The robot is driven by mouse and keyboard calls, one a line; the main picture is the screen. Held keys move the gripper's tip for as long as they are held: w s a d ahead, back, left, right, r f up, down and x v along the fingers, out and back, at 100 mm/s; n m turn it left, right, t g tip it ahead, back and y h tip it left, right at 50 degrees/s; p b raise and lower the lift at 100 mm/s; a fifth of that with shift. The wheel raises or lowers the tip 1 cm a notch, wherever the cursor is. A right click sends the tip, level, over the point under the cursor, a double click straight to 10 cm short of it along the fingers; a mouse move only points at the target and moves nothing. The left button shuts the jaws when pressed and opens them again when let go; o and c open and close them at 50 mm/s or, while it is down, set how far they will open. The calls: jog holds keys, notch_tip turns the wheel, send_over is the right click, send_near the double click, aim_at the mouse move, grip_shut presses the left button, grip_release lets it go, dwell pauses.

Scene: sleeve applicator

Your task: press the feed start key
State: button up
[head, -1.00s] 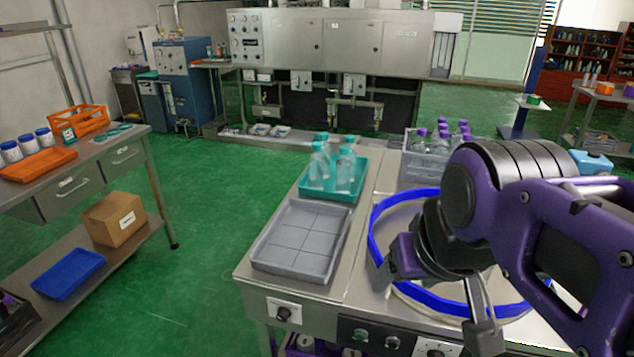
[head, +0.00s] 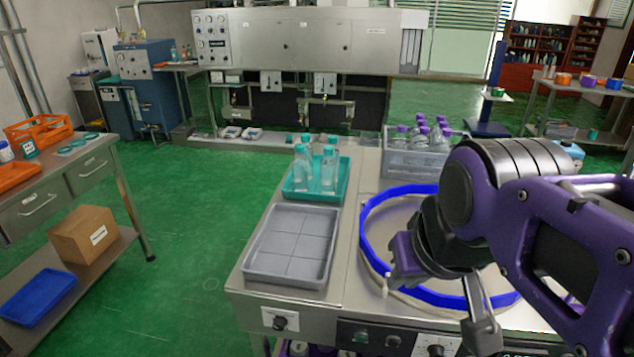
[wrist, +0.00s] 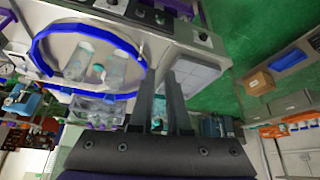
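The control panel (head: 374,338) is on the front face of the steel table, at the bottom of the head view. It carries a greenish round button (head: 361,336), a darker button (head: 392,341) and a dial (head: 434,350). Labels are too small to read, so I cannot tell which is the feed start key. The panel also shows at the top of the wrist view (wrist: 150,14). My gripper (head: 442,302) is in front of the blue-rimmed turntable, apart from the panel. Its two fingers (wrist: 162,100) stand apart with nothing held between them.
The blue-rimmed turntable (head: 369,241) is behind my gripper. A grey tray (head: 290,245), a teal tray with bottles (head: 335,188) and a grey crate of purple-capped bottles (head: 405,162) stand on the table. A knob (head: 280,321) is left of the panel. Green floor (head: 195,230) is free at left.

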grip_shut()
dwell(0.6)
dwell(0.7)
